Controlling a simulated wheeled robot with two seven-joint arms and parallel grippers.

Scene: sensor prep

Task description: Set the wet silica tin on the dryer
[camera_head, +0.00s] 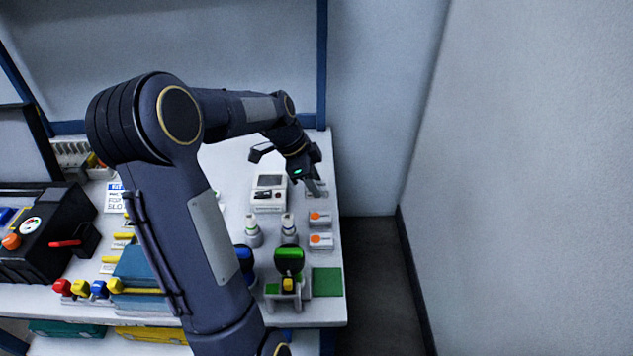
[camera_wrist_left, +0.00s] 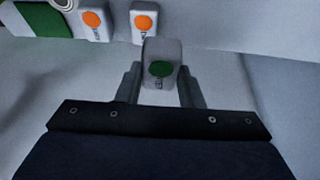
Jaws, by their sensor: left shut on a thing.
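My left gripper (camera_head: 316,188) is over the right part of the white worktop, near its right edge. In the left wrist view it (camera_wrist_left: 160,80) is shut on a small pale tin with a green dot (camera_wrist_left: 160,50), one finger on each side. I cannot tell whether this tin touches the worktop. Two pale tins with orange dots stand nearby: the nearer one (camera_head: 321,241) and the farther one (camera_head: 319,218). A white boxy device (camera_head: 269,192) stands left of the gripper; I cannot tell if it is the dryer. My right gripper is not in view.
Two pale bottles (camera_head: 254,236) stand left of the orange-dot tins. A green pad (camera_head: 327,282) lies near the front right corner, beside a green-topped tool on a stand (camera_head: 289,262). A black machine (camera_head: 43,232) is at the far left. My left arm hides the middle.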

